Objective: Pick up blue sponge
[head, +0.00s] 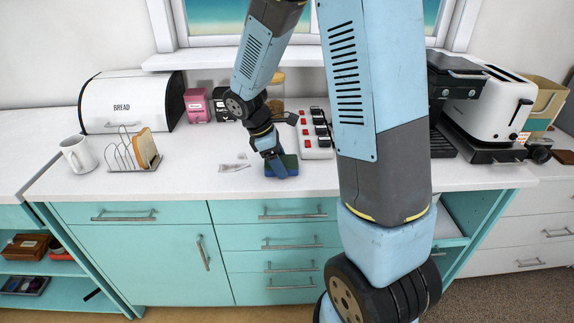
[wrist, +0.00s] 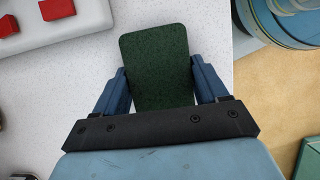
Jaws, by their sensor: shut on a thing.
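The sponge (head: 290,161) is at my gripper (head: 277,164) near the front edge of the white counter in the head view. It has a dark green top and a blue side. In the wrist view the sponge (wrist: 157,65) shows its dark green face between the two blue fingers of my gripper (wrist: 160,85). The fingers are shut on its left and right sides. The fingers hide part of the sponge in the head view. I cannot tell whether it touches the counter.
A white power strip (head: 316,140) with red switches lies just right of the sponge. A toast rack (head: 125,156) with bread and a white mug (head: 78,155) stand left. A bread bin (head: 120,100) and a white toaster (head: 492,105) are farther back. Bare counter (head: 215,185) lies left of my gripper.

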